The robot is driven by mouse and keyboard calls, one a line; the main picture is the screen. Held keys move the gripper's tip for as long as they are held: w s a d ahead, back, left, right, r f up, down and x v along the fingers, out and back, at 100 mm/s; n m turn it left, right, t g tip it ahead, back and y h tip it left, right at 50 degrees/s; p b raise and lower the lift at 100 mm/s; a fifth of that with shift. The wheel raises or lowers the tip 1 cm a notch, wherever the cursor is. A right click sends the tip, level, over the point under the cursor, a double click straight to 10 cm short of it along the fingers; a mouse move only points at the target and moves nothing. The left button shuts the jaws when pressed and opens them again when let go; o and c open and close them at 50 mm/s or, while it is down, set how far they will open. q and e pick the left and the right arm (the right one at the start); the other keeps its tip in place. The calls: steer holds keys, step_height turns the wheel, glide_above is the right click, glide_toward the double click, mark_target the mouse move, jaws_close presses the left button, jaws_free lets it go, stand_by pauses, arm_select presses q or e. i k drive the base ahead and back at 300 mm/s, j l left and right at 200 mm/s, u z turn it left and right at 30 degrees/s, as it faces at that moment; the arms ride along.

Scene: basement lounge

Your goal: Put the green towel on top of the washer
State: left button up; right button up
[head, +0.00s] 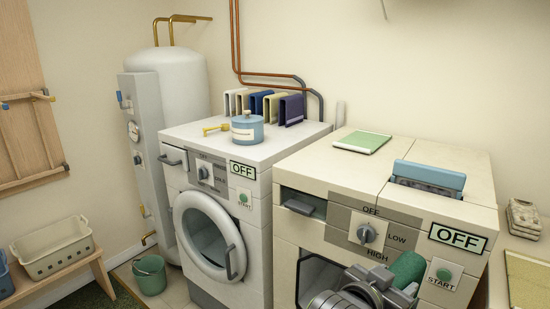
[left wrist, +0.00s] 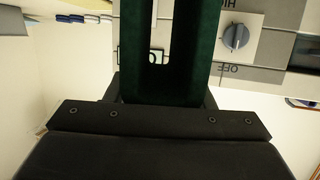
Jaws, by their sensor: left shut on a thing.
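The green towel (head: 408,269) is a rolled or folded bundle at the lower right of the head view. My left gripper (head: 392,288) is shut on it and holds it before the right machine's control panel. The left machine (head: 240,155), with a round door and a dial, looks like the washer. My right gripper is not in view.
The right machine (head: 317,178) has a LOW/HIGH dial and an open square front. A green flat item (head: 362,142) and a blue item (head: 429,175) are on its top. The washer's front top is clear.

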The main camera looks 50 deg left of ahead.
mark_target(194, 128)
steer(key=j, duration=0.6)
steer(key=k+j, duration=0.15)
steer(key=j, duration=1.1)
